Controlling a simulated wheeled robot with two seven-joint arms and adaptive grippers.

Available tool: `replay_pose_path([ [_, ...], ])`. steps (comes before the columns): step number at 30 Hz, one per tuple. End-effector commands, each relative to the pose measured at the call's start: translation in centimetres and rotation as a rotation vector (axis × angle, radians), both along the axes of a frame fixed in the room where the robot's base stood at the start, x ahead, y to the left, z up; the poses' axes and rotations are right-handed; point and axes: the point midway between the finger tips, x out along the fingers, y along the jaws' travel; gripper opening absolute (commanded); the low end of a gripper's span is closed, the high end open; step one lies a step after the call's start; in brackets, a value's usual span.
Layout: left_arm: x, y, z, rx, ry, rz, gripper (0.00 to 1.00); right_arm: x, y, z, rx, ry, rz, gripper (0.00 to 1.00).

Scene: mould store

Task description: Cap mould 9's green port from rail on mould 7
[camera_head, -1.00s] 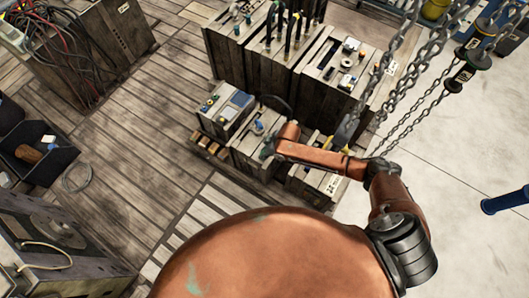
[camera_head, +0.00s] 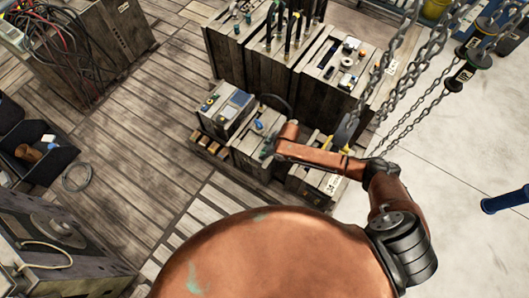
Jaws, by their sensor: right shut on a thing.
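Several wooden moulds stand in two rows. In the front row are a left mould (camera_head: 222,106) with a blue-grey top, a middle mould (camera_head: 248,146) with a small blue part (camera_head: 259,124), and a right mould (camera_head: 305,182) partly behind my arm. The back row has a mould (camera_head: 338,62) with round fittings on its top. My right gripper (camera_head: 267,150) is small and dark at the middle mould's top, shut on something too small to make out. The mould numbers, the green port and the rail cannot be told apart here. My left gripper is out of view.
Hoist chains (camera_head: 398,85) hang right of the moulds, with a hook (camera_head: 345,130) close to my right forearm. The plank floor (camera_head: 135,145) between is mostly clear.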

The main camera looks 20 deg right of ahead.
Motion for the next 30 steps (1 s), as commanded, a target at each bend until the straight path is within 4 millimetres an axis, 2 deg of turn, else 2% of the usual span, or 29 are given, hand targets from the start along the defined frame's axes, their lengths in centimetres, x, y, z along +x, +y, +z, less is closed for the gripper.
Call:
replay_pose_path([
  [30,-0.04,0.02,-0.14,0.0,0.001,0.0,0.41,-0.02,0.03,-0.71,0.0,0.0,0.0,0.11],
])
